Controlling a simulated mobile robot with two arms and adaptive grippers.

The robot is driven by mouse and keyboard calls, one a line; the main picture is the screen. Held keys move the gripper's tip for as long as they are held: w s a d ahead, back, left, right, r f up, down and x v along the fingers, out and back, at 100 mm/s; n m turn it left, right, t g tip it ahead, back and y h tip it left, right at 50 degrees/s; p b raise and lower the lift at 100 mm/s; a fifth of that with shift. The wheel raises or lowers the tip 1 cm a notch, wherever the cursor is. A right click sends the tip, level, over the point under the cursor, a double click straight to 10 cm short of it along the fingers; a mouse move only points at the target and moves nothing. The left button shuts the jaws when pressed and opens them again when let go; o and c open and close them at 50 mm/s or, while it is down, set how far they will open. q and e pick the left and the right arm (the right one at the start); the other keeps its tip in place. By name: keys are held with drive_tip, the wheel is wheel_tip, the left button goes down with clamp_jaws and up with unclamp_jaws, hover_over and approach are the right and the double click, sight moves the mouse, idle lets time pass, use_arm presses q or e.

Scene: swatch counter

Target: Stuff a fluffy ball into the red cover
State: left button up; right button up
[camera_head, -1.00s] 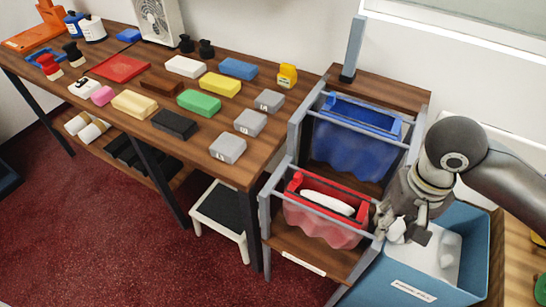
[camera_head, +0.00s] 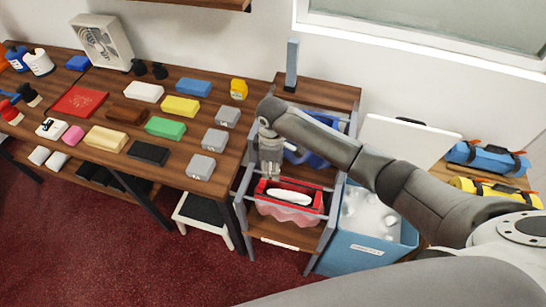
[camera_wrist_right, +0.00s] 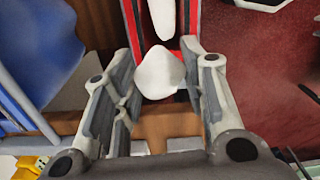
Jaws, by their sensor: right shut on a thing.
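The red cover (camera_head: 285,211) hangs in the lower front of the grey rack, its red-rimmed mouth facing up. A long white shape (camera_head: 290,197) shows in the mouth, and also in the wrist view (camera_wrist_right: 178,16). My right gripper (camera_head: 271,174) is just above the back-left end of this mouth. In the wrist view my right gripper (camera_wrist_right: 163,88) is shut on a white fluffy ball (camera_wrist_right: 159,74), which shows between the fingers in front of the red rim. The ball is hard to make out in the head view. My left gripper is out of view.
A light-blue bin (camera_head: 360,258) with several white fluffy balls stands right of the rack. A blue cover (camera_head: 310,158) hangs behind the red one, partly hidden by my arm. The wooden table (camera_head: 232,150) with several coloured blocks is to the left.

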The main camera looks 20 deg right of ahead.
drive_tip(key=shift+s+f+n+p, duration=0.35)
drive_tip(key=shift+n+p, duration=0.3)
drive_tip(key=shift+n, duration=0.15)
drive_tip(key=shift+f, duration=0.25)
drive_tip(key=shift+f+n, duration=0.2)
drive_tip(key=shift+n, duration=0.1)
use_arm(q)
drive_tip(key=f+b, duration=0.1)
drive_tip(key=b, duration=0.1)
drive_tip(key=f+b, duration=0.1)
drive_tip(key=b, duration=0.1)
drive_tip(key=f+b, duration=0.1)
drive_tip(key=b, duration=0.1)
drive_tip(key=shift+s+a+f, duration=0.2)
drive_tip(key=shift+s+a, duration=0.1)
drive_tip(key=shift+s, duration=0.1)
use_arm(e)
wheel_tip(320, 180, down, 6)
drive_tip(key=shift+r, duration=0.1)
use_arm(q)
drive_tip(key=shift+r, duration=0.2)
use_arm(e)
drive_tip(key=o, duration=0.7)
drive_tip(key=o, duration=0.6)
